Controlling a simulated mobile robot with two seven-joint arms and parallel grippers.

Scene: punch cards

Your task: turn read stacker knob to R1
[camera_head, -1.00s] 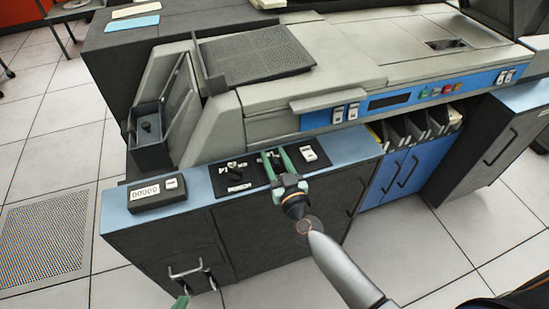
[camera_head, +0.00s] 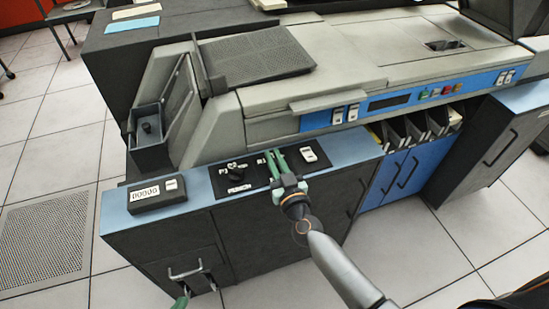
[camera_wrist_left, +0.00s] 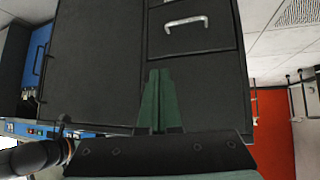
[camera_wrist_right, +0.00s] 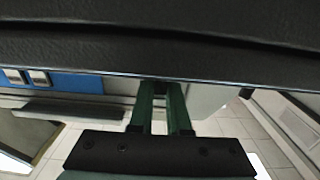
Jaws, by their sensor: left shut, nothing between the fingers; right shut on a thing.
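My right gripper (camera_head: 275,155) reaches over the front ledge of the machine and is shut on a small dark knob on the right part of the black control panel (camera_head: 249,189). The fingers mostly hide that knob in the head view; in the right wrist view a dark knob (camera_wrist_right: 160,88) shows between the fingertips. Its pointer and setting cannot be read. Another black knob (camera_head: 235,173) sits on the left part of the panel, beside small white labels. My left gripper (camera_wrist_left: 158,72) is shut and empty, low in front of the dark cabinet; only a green bit shows in the head view.
A counter box (camera_head: 157,196) stands on the ledge left of the panel. A white switch (camera_head: 309,155) is just right of my right gripper. The grey machine body (camera_head: 262,123) rises behind. A cabinet handle (camera_head: 186,273) sticks out at lower left. The tiled floor in front is clear.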

